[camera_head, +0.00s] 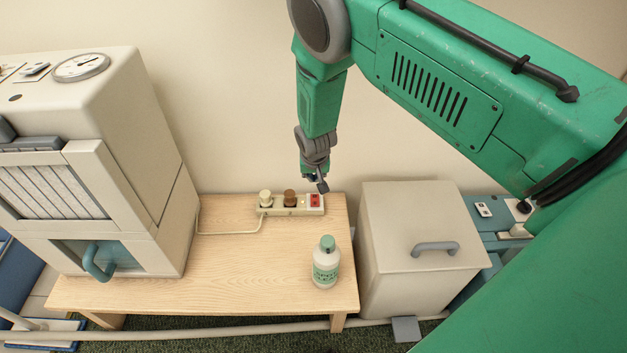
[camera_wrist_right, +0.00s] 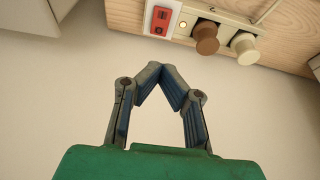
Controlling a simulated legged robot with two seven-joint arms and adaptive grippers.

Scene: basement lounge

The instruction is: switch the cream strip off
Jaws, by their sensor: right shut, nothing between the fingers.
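The cream strip (camera_head: 300,211) lies at the back of the wooden table, against the wall. A cream plug (camera_head: 265,197) and a brown plug (camera_head: 290,196) stand in it, and a red switch (camera_head: 314,200) sits at its right end. My right gripper (camera_head: 321,187) is just above that end. In the right wrist view the fingers (camera_wrist_right: 162,70) are closed tip to tip and empty, apart from the strip. The red switch (camera_wrist_right: 161,20) shows there beside a small lit dot, with the brown plug (camera_wrist_right: 205,37) and cream plug (camera_wrist_right: 245,47) to its right. My left gripper is out of view.
A white bottle (camera_head: 325,264) with a green cap stands at the front right of the table (camera_head: 235,275). A cream cabinet machine (camera_head: 135,130) stands at the left, and a lidded cream bin (camera_head: 415,240) at the right. A cord runs left from the strip.

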